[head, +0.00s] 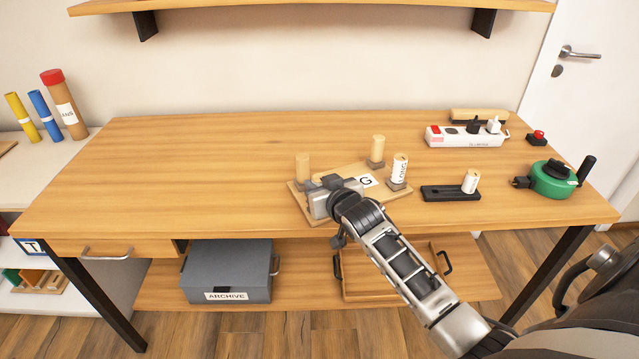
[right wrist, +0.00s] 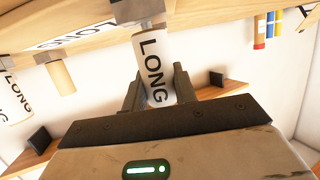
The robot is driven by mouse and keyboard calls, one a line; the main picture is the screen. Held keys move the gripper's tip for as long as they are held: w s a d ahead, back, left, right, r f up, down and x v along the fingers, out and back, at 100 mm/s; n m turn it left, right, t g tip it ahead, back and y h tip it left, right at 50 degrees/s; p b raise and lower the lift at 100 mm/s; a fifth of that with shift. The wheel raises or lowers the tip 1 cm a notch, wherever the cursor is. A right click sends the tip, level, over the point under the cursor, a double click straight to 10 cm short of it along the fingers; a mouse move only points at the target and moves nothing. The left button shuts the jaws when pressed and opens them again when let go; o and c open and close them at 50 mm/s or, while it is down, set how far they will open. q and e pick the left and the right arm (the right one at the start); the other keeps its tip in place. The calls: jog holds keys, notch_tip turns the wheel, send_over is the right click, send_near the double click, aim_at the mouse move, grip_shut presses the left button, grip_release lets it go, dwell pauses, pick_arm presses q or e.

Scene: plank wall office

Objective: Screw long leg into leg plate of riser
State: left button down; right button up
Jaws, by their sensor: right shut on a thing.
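The riser (head: 345,172) is a light wood board lying on the table, marked with a white label ending in G. Plain pegs stand at its left (head: 303,165) and back (head: 377,148), and a leg labelled LONG (head: 399,168) stands on a grey plate at its right. My right gripper (head: 322,200) is at the riser's front corner, shut on a long leg. In the right wrist view this leg (right wrist: 153,62) shows its LONG label between the fingers, its far end at a grey leg plate (right wrist: 138,12). I cannot tell whether it is threaded in. My left gripper is not in view.
A black holder (head: 440,194) with another labelled leg (head: 470,182) lies right of the riser. Behind it is a power strip (head: 460,137); a green crank device (head: 553,180) and a red button (head: 538,136) are further right. The table's left half is clear.

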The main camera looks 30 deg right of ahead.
jog(key=shift+f, duration=0.2)
jog(key=o, duration=1)
jog(key=v, duration=1.6)
